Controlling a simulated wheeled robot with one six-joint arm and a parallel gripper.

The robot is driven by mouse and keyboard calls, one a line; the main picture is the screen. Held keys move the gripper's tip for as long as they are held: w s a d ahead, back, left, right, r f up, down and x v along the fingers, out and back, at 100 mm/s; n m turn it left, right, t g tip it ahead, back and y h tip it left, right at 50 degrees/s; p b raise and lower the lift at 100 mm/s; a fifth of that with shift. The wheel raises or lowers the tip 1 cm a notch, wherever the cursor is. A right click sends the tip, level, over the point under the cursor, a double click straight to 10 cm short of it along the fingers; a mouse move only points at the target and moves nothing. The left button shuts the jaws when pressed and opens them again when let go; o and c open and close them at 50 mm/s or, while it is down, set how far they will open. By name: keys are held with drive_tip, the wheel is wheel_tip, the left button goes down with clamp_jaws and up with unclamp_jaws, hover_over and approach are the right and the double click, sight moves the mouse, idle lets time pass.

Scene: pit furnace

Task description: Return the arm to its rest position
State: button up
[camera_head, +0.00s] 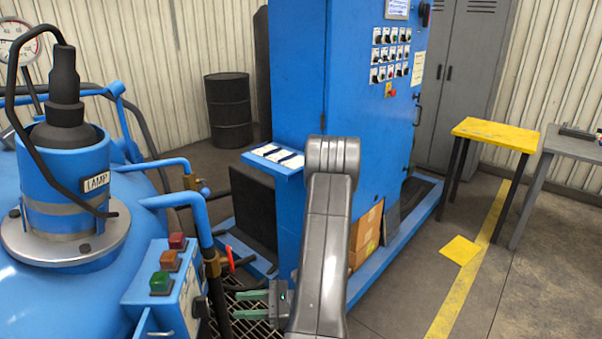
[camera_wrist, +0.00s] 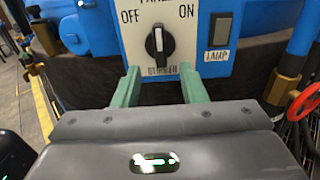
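My grey arm reaches forward in the middle of the head view. My gripper (camera_head: 236,304) is low in that view, left of the arm, with its green fingers pointing left at the blue control box (camera_head: 152,288). In the wrist view my gripper (camera_wrist: 160,72) is open, its two green fingers apart with nothing between them. Just beyond the fingertips is a white panel marked OFF and ON with a black rotary knob (camera_wrist: 159,45). The knob's handle stands roughly upright. I cannot tell whether the fingertips touch the panel. Lettering below the knob is partly hidden.
A small dark switch (camera_wrist: 221,30) labelled LAMP is right of the knob. A red handwheel (camera_wrist: 306,102) and pipes stand close on the right. The blue furnace vessel (camera_head: 60,290) fills the left. A tall blue cabinet (camera_head: 300,80) stands ahead. Floor at right is mostly clear beside a yellow table (camera_head: 497,133).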

sight(208, 306)
drive_tip(key=a, duration=0.3)
drive_tip(key=a+p, duration=0.1)
drive_tip(key=a, duration=0.2)
drive_tip(key=s+a, duration=0.1)
drive_tip(key=a, duration=0.2)
